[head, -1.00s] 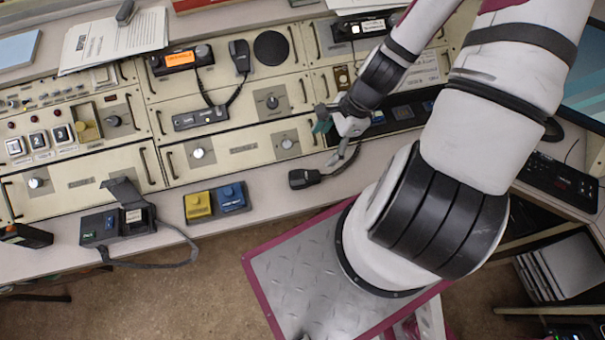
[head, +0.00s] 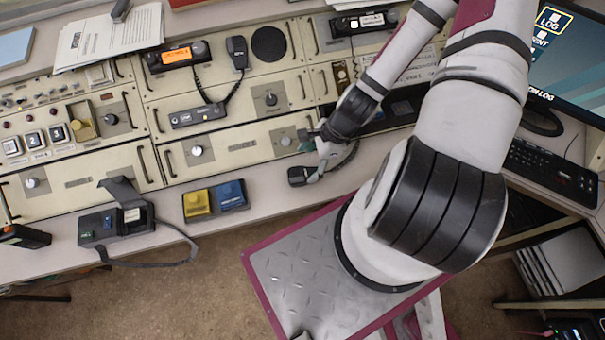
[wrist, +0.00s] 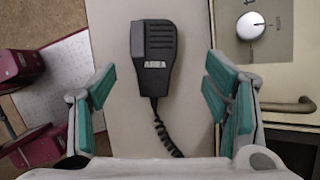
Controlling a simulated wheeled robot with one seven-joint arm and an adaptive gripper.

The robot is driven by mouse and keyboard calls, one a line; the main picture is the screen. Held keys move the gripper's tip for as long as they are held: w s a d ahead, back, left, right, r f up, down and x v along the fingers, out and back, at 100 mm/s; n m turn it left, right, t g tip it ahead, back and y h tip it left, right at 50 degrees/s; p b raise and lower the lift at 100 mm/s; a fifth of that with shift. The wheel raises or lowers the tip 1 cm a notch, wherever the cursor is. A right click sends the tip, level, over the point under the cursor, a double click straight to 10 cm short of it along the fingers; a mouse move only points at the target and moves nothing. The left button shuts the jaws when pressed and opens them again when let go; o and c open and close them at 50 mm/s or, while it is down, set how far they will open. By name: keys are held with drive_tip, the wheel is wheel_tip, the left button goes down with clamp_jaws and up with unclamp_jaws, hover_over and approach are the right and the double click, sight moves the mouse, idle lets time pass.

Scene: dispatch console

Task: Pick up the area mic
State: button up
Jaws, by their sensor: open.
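The area mic (wrist: 154,58) is a black hand microphone with a light AREA label and a coiled cord. In the wrist view it lies on the pale desk ledge, ahead of my gripper and between the lines of its fingers. My gripper (wrist: 167,100) is open and empty, with teal pads to either side of the cord. In the head view the mic (head: 299,176) lies at the ledge's front edge, with my gripper (head: 316,158) right beside and above it, partly hiding it. Whether a finger touches it cannot be told there.
Yellow (head: 197,203) and blue (head: 231,195) button boxes stand on the ledge to the left. A panel handle (wrist: 285,106) and knob (wrist: 250,25) are close to my right finger.

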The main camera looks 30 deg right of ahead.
sight(302, 174)
drive_tip(key=x, duration=0.4)
drive_tip(key=shift+s+a+r, duration=0.1)
drive_tip(key=shift+s+a, duration=0.2)
drive_tip(key=shift+a, duration=0.05)
drive_tip(key=shift+w+a+f+p, duration=0.1)
drive_tip(key=shift+a+f+p, duration=0.15)
drive_tip(key=shift+f, duration=0.3)
drive_tip(key=shift+d, duration=0.1)
drive_tip(key=c, duration=1.4)
